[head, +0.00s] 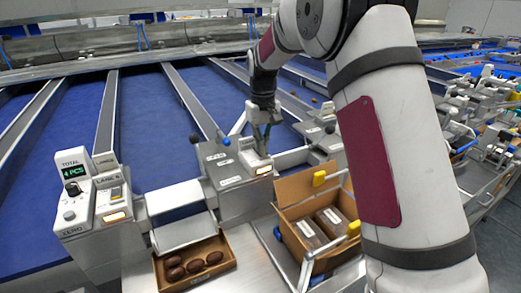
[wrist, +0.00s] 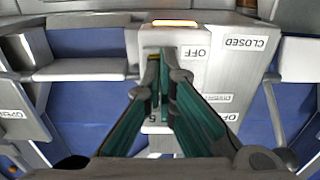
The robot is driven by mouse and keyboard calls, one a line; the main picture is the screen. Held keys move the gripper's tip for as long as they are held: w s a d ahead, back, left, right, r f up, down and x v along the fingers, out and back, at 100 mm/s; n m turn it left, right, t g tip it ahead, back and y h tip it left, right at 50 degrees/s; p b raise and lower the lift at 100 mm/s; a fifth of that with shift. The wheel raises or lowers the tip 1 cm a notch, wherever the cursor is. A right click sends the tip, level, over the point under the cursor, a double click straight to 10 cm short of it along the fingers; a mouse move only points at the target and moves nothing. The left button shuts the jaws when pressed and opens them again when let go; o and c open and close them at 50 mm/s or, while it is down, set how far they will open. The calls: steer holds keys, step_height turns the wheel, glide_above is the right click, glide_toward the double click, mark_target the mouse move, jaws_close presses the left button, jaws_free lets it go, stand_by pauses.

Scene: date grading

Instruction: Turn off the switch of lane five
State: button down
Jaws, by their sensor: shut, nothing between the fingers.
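The lane five switch box (wrist: 195,38) is light grey. In the wrist view it carries an upside-down "OFF" label, a "5" and a lit orange lamp (wrist: 175,22). In the head view the box (head: 240,172) stands in the middle, its lamp lit too. My gripper (head: 262,135) is over this box; in the wrist view its green-padded fingers (wrist: 160,62) are shut and empty, tips at the box's face beside the "OFF" label. The fingers hide most of the switch itself. I cannot tell its position or whether the tips touch it.
A counter unit (head: 75,185) with a green display and a similar switch box (head: 110,190) stand at the left. A tray (head: 228,262) holds several dates. An open cardboard carton (head: 285,190) with packs is right of it. Blue lanes (head: 140,120) run behind. A "CLOSED" label (wrist: 245,43) is beside the box.

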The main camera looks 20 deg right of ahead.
steer(key=shift+r, duration=3.4)
steer(key=shift+r, duration=0.1)
steer(key=s+r+m+t, duration=0.1)
steer(key=s+r, duration=0.4)
steer(key=s, duration=0.4)
steer(key=s+r+t, duration=0.2)
steer(key=s+r, duration=0.4)
steer(key=s, duration=0.4)
steer(key=s+f+t, duration=0.1)
steer(key=s+f, duration=0.1)
steer(key=s, duration=0.6)
steer(key=s+f+m+t, duration=0.1)
steer(key=s+f, duration=0.1)
steer(key=s, duration=0.6)
steer(key=shift+s+f, duration=0.3)
steer(key=shift+s, duration=0.1)
steer(key=shift+r, duration=0.1)
